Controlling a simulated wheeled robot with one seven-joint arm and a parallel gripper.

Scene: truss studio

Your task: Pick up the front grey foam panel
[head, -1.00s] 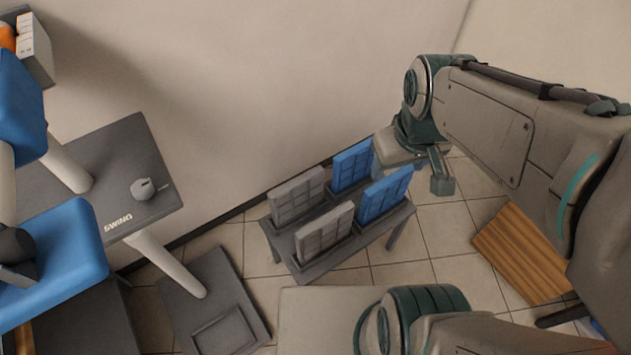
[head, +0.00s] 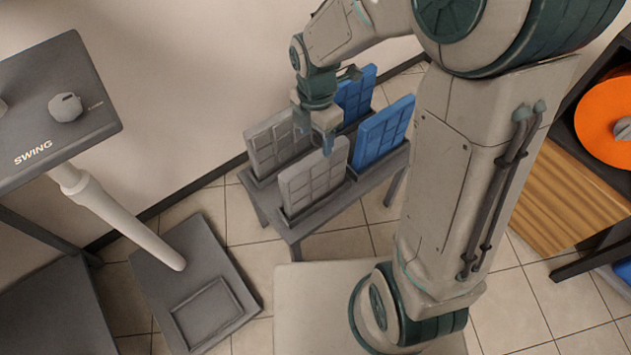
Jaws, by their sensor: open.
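The front grey foam panel (head: 312,182) stands upright in a slot at the near left of a low grey rack table (head: 318,221). It has a grid of raised squares. A second grey panel (head: 272,147) stands behind it. My gripper (head: 328,146) points down just above the front grey panel's upper right edge, with its jaws open. The fingers overlap the panel's top in the picture, and I cannot tell whether they touch it or straddle it.
Two blue panels stand close by on the same rack, one at the back (head: 355,95) and one at the right (head: 382,133). A grey stand marked SWING (head: 60,110) is at the left, its base (head: 195,285) near the rack. A wooden board (head: 570,195) is at the right.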

